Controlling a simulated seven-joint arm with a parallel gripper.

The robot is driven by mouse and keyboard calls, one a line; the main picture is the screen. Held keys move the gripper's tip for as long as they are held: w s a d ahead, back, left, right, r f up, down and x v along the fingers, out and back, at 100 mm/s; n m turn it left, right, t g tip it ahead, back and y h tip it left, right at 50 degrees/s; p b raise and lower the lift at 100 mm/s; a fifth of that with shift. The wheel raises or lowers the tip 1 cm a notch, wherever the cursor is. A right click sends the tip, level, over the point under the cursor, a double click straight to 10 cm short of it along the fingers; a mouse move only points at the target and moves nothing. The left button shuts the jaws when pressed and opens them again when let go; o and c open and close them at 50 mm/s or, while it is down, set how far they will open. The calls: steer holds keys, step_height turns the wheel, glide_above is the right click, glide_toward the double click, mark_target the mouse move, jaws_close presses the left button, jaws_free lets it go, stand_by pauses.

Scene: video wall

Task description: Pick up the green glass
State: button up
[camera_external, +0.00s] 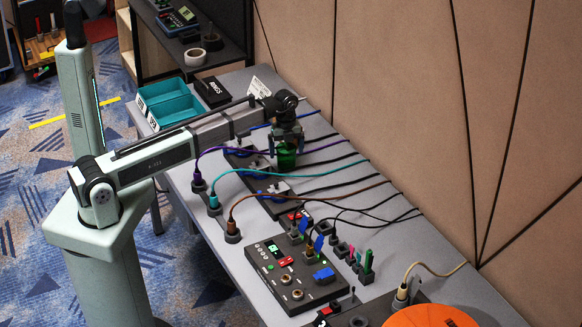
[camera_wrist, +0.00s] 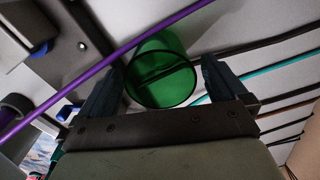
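The green glass (camera_external: 286,154) is a small see-through green cup on the grey table, seen at the end of my arm in the external view. My gripper (camera_external: 285,140) is right at it. In the wrist view the glass (camera_wrist: 160,72) shows its round open rim toward the camera, lying between the two dark fingers of my gripper (camera_wrist: 158,85). The fingers are spread, one on each side of the glass. A gap shows near the right finger; contact on the left side is hard to tell.
A purple cable (camera_wrist: 150,42) passes close by the glass and fingers. Teal (camera_external: 290,172) and brown (camera_external: 300,196) cables cross the table nearby. A black device box (camera_external: 296,273) stands in front, teal bins (camera_external: 170,104) at the back left. A panelled wall (camera_external: 400,100) borders the right side.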

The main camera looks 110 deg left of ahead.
steer(key=c, duration=1.4)
steer(key=shift+r, duration=0.15)
